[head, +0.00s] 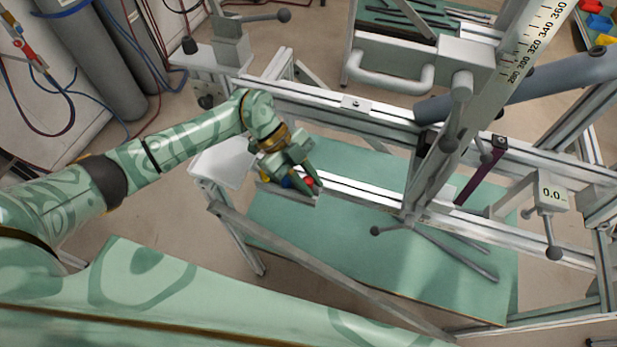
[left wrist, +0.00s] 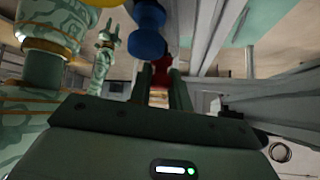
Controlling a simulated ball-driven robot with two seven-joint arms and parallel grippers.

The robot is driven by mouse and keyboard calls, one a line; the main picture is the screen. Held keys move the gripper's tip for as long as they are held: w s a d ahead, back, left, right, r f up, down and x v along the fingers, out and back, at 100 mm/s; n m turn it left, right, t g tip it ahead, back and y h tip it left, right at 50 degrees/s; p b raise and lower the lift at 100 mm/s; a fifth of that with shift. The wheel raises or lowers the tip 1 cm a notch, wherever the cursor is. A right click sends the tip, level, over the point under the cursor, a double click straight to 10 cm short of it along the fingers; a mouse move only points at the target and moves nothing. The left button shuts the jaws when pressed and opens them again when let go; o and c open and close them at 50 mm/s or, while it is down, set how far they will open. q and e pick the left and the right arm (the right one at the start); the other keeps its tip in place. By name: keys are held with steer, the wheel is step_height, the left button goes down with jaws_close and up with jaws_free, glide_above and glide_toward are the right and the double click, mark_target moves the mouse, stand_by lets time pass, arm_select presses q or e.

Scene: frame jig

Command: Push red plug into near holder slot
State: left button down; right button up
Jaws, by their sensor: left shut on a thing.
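The red plug (head: 309,181) is between the fingers of my left gripper (head: 308,178), at the left end of the frame's lower rail. In the left wrist view, my left gripper (left wrist: 162,88) is shut on the red plug (left wrist: 161,68). A blue plug (head: 287,182) is close beside it; it also shows in the left wrist view (left wrist: 148,35). A grey holder bar (head: 268,187) lies under the plugs. Its slots are hidden by the gripper and plugs, so the red plug's seating cannot be told. My right gripper (left wrist: 108,34) shows small in the left wrist view, its jaws unclear.
A green table (head: 330,250) lies under the metal frame. Long rails (head: 350,120) run behind the gripper. A scaled upright (head: 500,90) and a purple bar (head: 482,172) stand to the right. A grey diagonal bar (head: 300,260) crosses in front. Loose rods (head: 455,252) lie on the table.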

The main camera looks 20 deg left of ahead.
arm_select(q)
steer(key=shift+f+b, duration=0.3)
steer(key=shift+f, duration=0.3)
steer(key=c, duration=1.2)
jaws_free()
steer(key=shift+c, duration=0.2)
steer(key=v, duration=1.2)
steer(key=shift+p, duration=0.3)
